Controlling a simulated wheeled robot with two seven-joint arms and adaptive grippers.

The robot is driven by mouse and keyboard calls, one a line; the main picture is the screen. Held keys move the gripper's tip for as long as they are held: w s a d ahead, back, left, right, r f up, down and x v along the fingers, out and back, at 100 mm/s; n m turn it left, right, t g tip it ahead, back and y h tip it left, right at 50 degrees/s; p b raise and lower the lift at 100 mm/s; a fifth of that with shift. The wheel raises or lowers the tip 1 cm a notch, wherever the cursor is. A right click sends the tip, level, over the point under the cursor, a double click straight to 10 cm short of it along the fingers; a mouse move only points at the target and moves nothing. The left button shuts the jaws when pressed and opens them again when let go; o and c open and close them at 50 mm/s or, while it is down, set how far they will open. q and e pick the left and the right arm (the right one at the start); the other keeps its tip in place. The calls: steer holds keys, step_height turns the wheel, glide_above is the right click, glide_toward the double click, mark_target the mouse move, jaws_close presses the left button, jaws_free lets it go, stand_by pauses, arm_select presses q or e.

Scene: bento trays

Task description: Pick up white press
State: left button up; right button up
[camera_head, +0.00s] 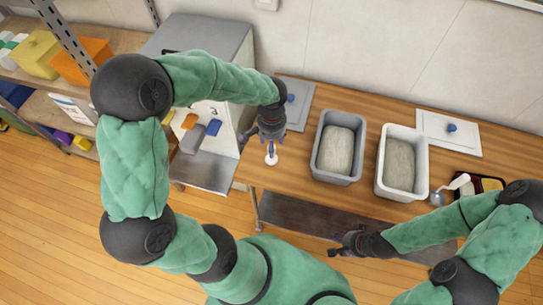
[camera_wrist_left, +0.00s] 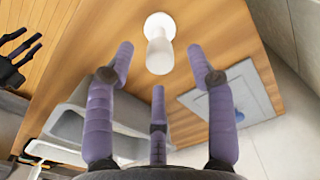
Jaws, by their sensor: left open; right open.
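The white press (camera_head: 271,157) stands on the wooden counter near its front left edge, with a round base and a narrower upper part. My left gripper (camera_head: 270,140) is right above it, reaching down, open. In the left wrist view the press (camera_wrist_left: 160,45) shows between and beyond the spread fingertips, and I see no finger closed on it. Whether any finger touches it I cannot tell. My right gripper (camera_head: 342,244) is open and empty, low in front of the counter; it also shows at the left of the left wrist view (camera_wrist_left: 20,60).
A grey tub (camera_head: 319,160) and a white tub (camera_head: 382,170), each with grey contents, stand right of the press. A grey lid (camera_head: 302,116) lies behind it and a white lid (camera_head: 440,145) at the back right. A grey machine (camera_head: 200,35) stands to the left.

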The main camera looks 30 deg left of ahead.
arm_select(q)
step_height(320, 180, down, 3)
steer(key=shift+f+b, duration=0.2)
steer(key=shift+b, duration=0.15)
jaws_close()
steer(key=shift+r, duration=0.1)
